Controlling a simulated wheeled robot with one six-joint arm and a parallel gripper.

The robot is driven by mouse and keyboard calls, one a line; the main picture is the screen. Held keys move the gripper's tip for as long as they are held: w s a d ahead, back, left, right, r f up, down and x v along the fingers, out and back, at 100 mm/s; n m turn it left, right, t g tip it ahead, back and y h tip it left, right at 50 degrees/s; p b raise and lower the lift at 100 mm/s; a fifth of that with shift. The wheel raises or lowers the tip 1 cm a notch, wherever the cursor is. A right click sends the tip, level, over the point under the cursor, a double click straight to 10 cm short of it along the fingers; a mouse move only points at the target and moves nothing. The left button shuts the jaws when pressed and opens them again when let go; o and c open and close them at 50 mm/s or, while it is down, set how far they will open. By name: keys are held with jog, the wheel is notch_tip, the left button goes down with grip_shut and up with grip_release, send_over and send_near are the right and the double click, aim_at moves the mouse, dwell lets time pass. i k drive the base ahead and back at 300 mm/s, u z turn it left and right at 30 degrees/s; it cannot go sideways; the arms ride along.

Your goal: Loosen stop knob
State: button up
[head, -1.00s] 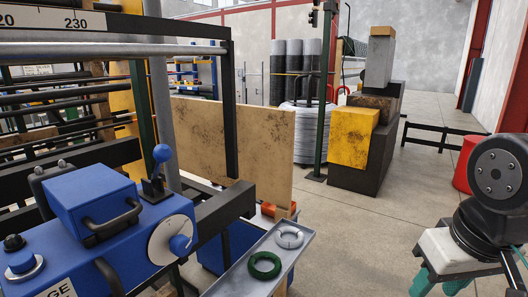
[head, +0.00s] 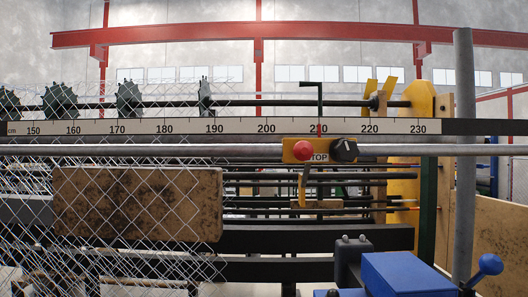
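A yellow stop block (head: 288,156) marked "STOP" sits on the grey round rail (head: 120,150) under the measuring scale. A red round knob (head: 303,150) is on its left part and a black knob (head: 344,150) is at its right end. I cannot tell from this view whether either knob is tight. A red pointer (head: 319,130) above the block stands at about 210 on the scale (head: 240,126). A yellow flap hangs below the block. My gripper is not in view.
Chain-link mesh (head: 120,205) covers the left side, in front of a stained wooden board (head: 140,203). A blue machine housing (head: 405,273) with a blue ball lever (head: 489,264) is at the lower right. A grey post (head: 464,150) stands at the right.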

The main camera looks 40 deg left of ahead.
aim_at(345, 150)
jog(key=u, duration=1.4)
